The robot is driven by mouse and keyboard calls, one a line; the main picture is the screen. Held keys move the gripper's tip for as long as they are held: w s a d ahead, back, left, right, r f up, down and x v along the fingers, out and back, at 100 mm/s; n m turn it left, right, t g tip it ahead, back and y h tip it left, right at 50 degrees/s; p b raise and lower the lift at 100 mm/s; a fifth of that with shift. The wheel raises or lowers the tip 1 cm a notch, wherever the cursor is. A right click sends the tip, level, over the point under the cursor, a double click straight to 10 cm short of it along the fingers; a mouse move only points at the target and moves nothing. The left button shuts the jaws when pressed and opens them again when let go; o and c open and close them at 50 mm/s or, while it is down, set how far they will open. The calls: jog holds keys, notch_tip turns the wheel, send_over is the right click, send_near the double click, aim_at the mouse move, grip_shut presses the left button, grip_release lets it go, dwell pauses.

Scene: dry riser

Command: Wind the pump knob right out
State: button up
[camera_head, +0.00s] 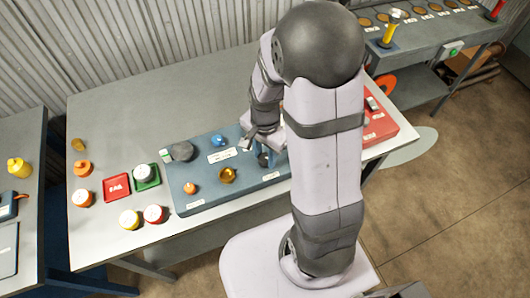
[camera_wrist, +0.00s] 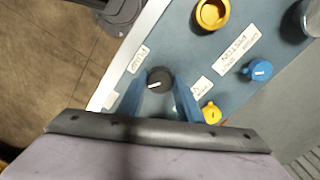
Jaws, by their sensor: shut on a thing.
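A black round knob (camera_wrist: 159,75) with a white pointer line sits on the blue-grey panel (camera_wrist: 175,40). My gripper (camera_wrist: 159,88) has its two blue fingers on either side of this knob and is shut on it. A white label (camera_wrist: 138,60) lies beside the knob, its lettering too small to read surely. In the head view the dark knob (camera_head: 264,159) is partly hidden by my arm, and my gripper (camera_head: 268,150) is over the right part of the panel.
A yellow knob (camera_wrist: 212,113) is close to the right finger. A blue knob (camera_wrist: 258,70) and a brass knob (camera_wrist: 212,13) stand farther off. Red and green trays (camera_head: 117,188) and several round caps lie on the bench left of the panel.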

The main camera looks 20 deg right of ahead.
aim_at(265, 158)
jog(key=n+p, duration=0.1)
jog(key=n, duration=0.5)
jog(key=n+p, duration=0.1)
jog(key=n, duration=0.5)
jog(key=shift+n, duration=0.4)
jog(key=n+p, duration=0.1)
jog(key=n, duration=1.1)
jog(key=o, duration=1)
jog(key=shift+o, duration=0.2)
jog(key=shift+r, duration=0.1)
jog(key=shift+r+b, duration=0.5)
jog(key=shift+r, duration=3.1)
